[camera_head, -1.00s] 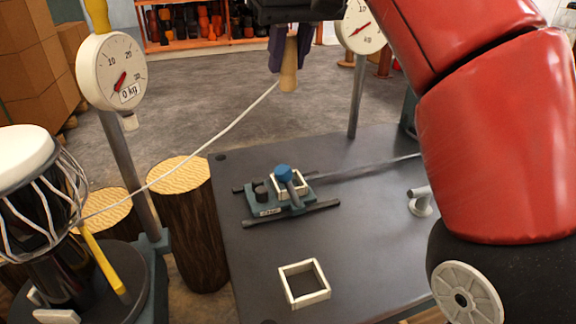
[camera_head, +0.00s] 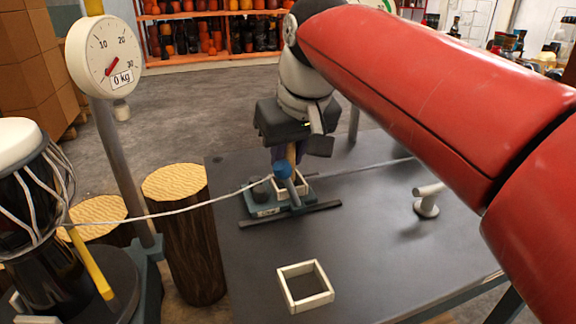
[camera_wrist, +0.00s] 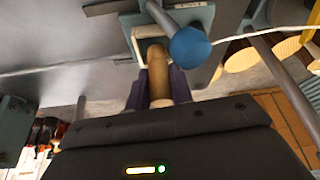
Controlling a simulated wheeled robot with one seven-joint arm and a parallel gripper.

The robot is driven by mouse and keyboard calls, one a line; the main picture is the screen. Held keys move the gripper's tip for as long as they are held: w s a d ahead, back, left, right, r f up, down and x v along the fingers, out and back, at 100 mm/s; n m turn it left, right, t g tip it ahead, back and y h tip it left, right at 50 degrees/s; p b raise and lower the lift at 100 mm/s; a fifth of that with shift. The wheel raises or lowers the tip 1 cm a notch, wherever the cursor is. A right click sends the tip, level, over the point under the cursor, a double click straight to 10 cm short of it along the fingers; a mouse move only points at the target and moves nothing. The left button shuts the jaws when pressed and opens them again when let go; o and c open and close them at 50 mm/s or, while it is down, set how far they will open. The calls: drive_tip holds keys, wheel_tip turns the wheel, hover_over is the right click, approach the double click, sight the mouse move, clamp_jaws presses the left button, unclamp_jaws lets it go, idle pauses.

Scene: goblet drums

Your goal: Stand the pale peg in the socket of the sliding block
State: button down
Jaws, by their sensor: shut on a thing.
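My gripper (camera_head: 292,150) is shut on the pale peg (camera_wrist: 158,72), held roughly upright between its purple fingers in the wrist view. In the head view the peg (camera_head: 291,153) is directly above or at the socket, a pale square frame (camera_head: 302,188) on the teal sliding block (camera_head: 262,210). The blue-knobbed lever (camera_head: 283,170) stands in front of the peg and partly hides it. In the wrist view the peg's end overlaps the socket frame (camera_wrist: 136,45), beside the blue knob (camera_wrist: 190,47). I cannot tell whether the peg has entered the socket.
A white cord (camera_head: 170,214) runs from the drum at left to near the block. A loose pale square frame (camera_head: 305,287) lies on the dark table (camera_head: 370,245). A dial scale (camera_head: 105,57) reads near zero.

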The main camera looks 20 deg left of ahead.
drive_tip(key=shift+f, duration=0.75)
drive_tip(key=shift+f, duration=0.2)
drive_tip(key=c, duration=1.2)
unclamp_jaws()
drive_tip(key=shift+c, duration=0.2)
drive_tip(key=shift+r, duration=0.5)
drive_tip(key=p+v, duration=0.2)
drive_tip(key=v, duration=0.9)
drive_tip(key=shift+d+r, duration=0.15)
drive_tip(key=shift+r, duration=0.1)
